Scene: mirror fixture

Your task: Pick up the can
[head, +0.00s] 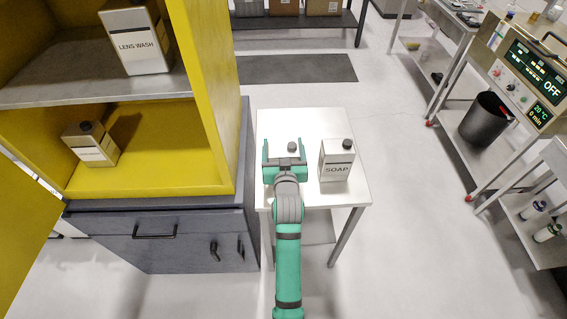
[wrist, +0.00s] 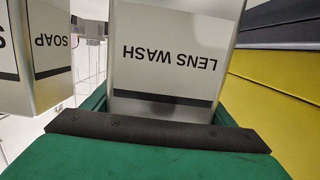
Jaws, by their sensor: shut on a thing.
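My gripper (head: 284,153) is over the small white table (head: 340,118), its two green fingers on either side of a metal can with a dark cap (head: 292,146). In the wrist view this can (wrist: 170,55) reads LENS WASH upside down, and it sits between the green jaws. The gripper is shut on it. In the head view my wrist hides most of the can, so I cannot tell whether its base touches the table. A second metal can marked SOAP (head: 336,162) stands upright just right of the gripper, apart from it; it also shows in the wrist view (wrist: 42,50).
A yellow cabinet (head: 205,90) stands open on the left, with another LENS WASH can (head: 138,40) on its upper shelf and a smaller can (head: 91,145) below. A grey drawer unit (head: 160,240) is beside the table. Carts and a black bin (head: 486,120) are on the right.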

